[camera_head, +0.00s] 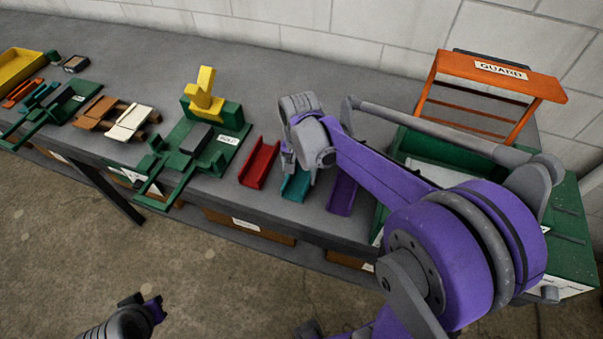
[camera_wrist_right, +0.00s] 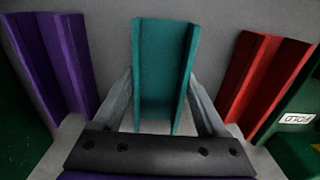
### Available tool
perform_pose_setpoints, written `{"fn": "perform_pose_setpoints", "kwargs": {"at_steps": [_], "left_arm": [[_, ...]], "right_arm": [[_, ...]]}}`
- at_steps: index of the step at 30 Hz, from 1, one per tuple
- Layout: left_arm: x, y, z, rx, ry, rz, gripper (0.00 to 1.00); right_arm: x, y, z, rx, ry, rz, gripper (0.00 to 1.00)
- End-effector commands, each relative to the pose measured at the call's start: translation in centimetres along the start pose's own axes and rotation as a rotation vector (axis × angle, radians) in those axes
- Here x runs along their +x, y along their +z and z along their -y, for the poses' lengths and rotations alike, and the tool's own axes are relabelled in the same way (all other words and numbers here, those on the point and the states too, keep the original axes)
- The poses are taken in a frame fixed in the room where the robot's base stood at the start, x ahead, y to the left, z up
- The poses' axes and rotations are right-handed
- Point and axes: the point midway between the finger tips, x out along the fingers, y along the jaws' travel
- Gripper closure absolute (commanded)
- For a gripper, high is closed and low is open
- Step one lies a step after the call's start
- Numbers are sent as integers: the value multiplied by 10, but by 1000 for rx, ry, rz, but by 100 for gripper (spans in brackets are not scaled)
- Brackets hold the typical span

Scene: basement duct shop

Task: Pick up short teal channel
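The short teal channel (camera_head: 295,187) lies on the grey bench between a red and a purple channel. In the right wrist view the teal channel (camera_wrist_right: 163,65) is in the centre. My right gripper (camera_head: 296,166) is over it; in the wrist view its fingers (camera_wrist_right: 162,85) reach down on either side of the channel. The fingers look open around it; whether they touch its walls is hard to tell. The channel still rests on the bench. My left gripper (camera_head: 152,306) is low at the lower left, away from the bench; its finger opening is unclear.
The red channel (camera_head: 259,163) and purple channel (camera_head: 343,190) lie close on either side. A green fixture (camera_head: 188,155) with a yellow part (camera_head: 204,95) stands left. An orange guard (camera_head: 497,72) stands over green equipment at right. Bare bench lies behind the channels.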

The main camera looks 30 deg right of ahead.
Motion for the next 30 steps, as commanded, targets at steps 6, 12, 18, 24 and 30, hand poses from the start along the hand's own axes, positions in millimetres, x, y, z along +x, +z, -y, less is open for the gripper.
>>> {"fn": "perform_pose_setpoints", "kwargs": {"at_steps": [6, 12, 18, 24, 30], "left_arm": [[0, 0, 0, 0, 0, 0, 100], [0, 0, 0, 0, 0, 0, 100], [0, 0, 0, 0, 0, 0, 100], [-3, -3, 0, 0, 0, -3, 100], [-5, -6, 0, 0, 0, -5, 100]], "right_arm": [[0, 0, 0, 0, 0, 0, 72], [0, 0, 0, 0, 0, 0, 85], [-5, 0, 0, 0, 0, 0, 85], [-33, 0, 0, 0, -1, 0, 85], [-74, 0, 0, 0, -1, 0, 85]]}}
